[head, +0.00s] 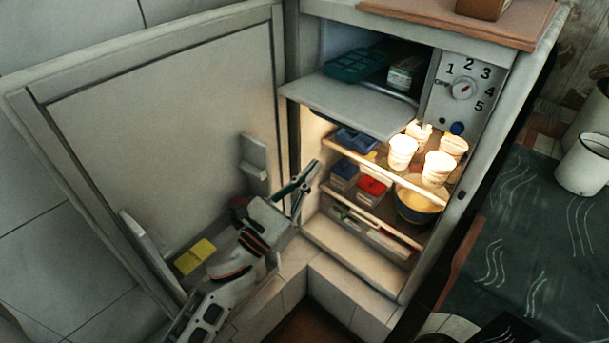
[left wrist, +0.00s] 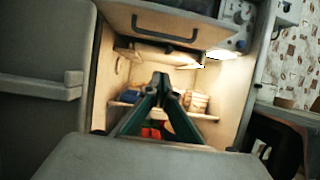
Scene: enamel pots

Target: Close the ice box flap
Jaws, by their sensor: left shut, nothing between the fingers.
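The ice box flap (head: 355,104) is a pale grey panel, folded down and open at the top of the fridge. The ice box (head: 347,45) behind it is exposed. In the left wrist view the flap's outer face (left wrist: 205,22), with a dark bar handle (left wrist: 165,27), shows from below. My left gripper (head: 306,178) has dark green fingers, shut and empty. It is below and left of the flap, in front of the lit fridge opening, apart from the flap. In the left wrist view the gripper's fingertips (left wrist: 160,80) point into the fridge below the flap. My right gripper is not in view.
The fridge door (head: 150,130) stands wide open at the left, with a yellow box (head: 195,256) in it. Several white cups (head: 438,168), a bowl (head: 418,206) and blue and red boxes fill the shelves. A green tray (head: 355,65) lies in the ice box. A dial panel (head: 463,88) is beside it.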

